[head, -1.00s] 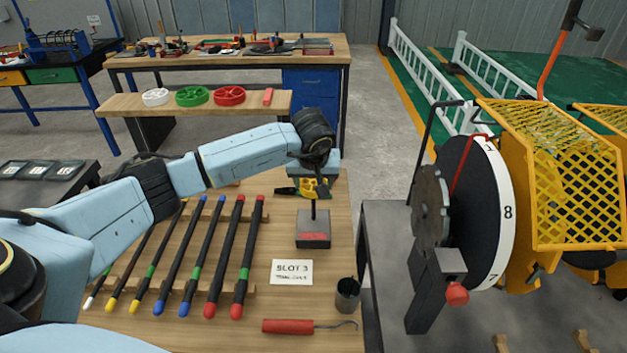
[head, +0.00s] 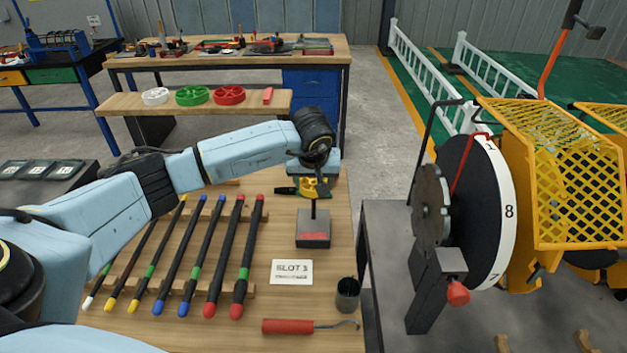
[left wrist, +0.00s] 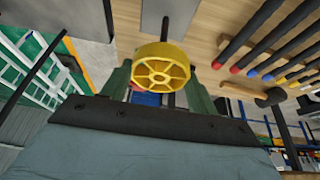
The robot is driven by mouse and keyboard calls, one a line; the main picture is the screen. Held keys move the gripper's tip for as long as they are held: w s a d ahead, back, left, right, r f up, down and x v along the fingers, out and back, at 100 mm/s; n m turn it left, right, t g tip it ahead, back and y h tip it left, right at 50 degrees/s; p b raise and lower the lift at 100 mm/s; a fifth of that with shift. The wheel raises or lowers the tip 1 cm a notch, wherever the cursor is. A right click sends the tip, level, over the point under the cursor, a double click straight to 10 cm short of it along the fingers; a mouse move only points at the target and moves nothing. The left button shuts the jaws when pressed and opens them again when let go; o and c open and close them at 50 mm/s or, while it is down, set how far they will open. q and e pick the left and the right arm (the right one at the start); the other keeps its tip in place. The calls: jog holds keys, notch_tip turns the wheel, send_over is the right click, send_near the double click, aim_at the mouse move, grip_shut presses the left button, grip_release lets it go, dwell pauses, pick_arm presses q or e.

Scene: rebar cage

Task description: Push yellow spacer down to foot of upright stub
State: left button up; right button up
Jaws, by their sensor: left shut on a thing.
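The yellow spacer (head: 311,188), a spoked ring, is held at the top of the visible part of the dark upright stub (head: 313,211). The stub rises from a dark block (head: 313,241) with a red label. My left gripper (head: 303,188) is shut on the spacer, well above the block. In the left wrist view the spacer (left wrist: 162,67) sits between the green fingers (left wrist: 158,84), with the stub (left wrist: 166,33) beyond it. The stub's top is hidden, so I cannot tell how far the spacer is over it. My right gripper is not in view.
Several colour-tipped bars (head: 195,255) lie on a wooden rack left of the block. A SLOT 3 card (head: 292,272), a dark cup (head: 347,293) and a red-handled hook (head: 290,326) are nearer me. A numbered wheel (head: 505,210) stands at the right.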

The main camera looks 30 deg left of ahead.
aim_at(314, 212)
pick_arm(q)
jog(key=shift+f+b, duration=0.45)
dwell(0.7)
jog(key=shift+f+b, duration=3.85)
jog(key=shift+f, duration=1.05)
jog(key=o, duration=1.2)
jog(key=shift+r, duration=0.15)
jog(key=v, duration=1.3)
jog(key=shift+s+d+p, duration=0.1)
jog(key=shift+d+p, duration=0.05)
jog(key=shift+p, duration=0.25)
